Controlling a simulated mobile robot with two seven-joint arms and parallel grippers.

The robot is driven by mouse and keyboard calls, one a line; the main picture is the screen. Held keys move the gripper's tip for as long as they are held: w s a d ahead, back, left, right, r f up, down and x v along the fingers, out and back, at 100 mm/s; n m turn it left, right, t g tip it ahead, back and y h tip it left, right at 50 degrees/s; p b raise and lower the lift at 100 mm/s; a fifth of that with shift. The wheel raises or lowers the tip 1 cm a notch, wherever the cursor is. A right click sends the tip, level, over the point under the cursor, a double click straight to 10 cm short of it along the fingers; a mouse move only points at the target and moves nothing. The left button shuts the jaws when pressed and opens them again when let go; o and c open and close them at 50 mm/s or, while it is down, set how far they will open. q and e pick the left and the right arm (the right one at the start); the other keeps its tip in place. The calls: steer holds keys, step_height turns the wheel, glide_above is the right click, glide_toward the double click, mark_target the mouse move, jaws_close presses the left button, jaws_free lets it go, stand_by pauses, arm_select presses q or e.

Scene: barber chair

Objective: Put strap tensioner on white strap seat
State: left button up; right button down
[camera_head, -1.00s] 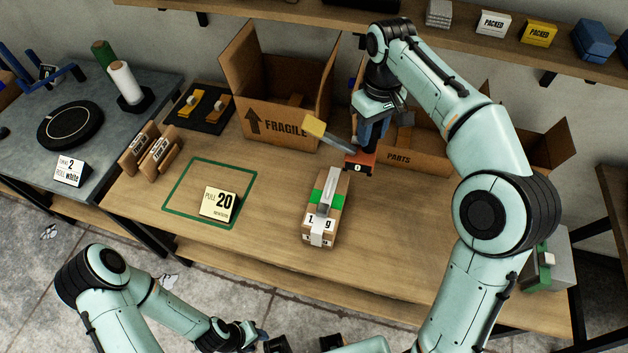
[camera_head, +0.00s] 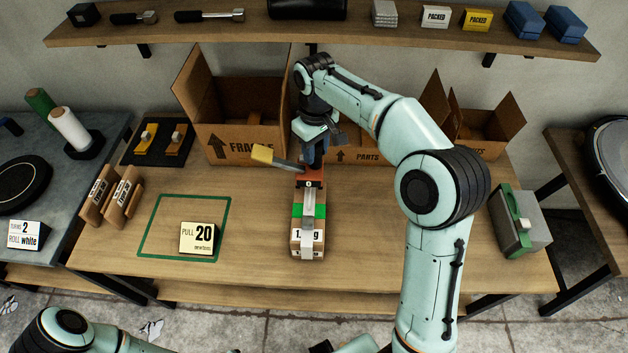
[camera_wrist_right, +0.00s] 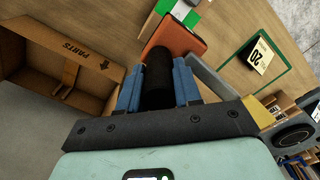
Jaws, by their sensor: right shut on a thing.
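The strap tensioner has an orange body (camera_head: 309,176), a black grip (camera_wrist_right: 158,80) and a grey lever ending in a yellow handle (camera_head: 264,154). My right gripper (camera_head: 313,153) is shut on the black grip, with blue fingers on both sides of it in the wrist view. The orange body is at the far end of a brown parcel (camera_head: 296,235). A white strap (camera_head: 308,238) runs along the parcel over a green band (camera_head: 297,210). I cannot tell whether the tensioner touches the strap. The strap's far end is hidden. My left gripper is out of frame.
A green outlined square (camera_head: 150,225) with a "PULL 20" card (camera_head: 198,237) lies left of the parcel. Open cartons marked FRAGILE (camera_head: 235,145) and PARTS (camera_head: 365,156) stand behind. A grey-green device (camera_head: 520,222) is at the right. The bench right of the parcel is clear.

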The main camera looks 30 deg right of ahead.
step_height(320, 180, down, 5)
steer(key=shift+w+f+b, duration=0.1)
steer(key=shift+w+b, duration=0.05)
steer(key=shift+b, duration=0.15)
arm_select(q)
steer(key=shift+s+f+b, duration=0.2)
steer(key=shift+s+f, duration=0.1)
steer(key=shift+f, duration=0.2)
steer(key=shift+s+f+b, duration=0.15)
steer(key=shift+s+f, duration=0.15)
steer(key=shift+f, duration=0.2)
arm_select(e)
steer(key=shift+f, duration=2.75)
steer(key=shift+f, duration=0.15)
steer(key=c, duration=0.8)
jaws_free()
step_height(320, 180, up, 12)
steer(key=shift+r+p, duration=0.15)
steer(key=shift+p, duration=0.85)
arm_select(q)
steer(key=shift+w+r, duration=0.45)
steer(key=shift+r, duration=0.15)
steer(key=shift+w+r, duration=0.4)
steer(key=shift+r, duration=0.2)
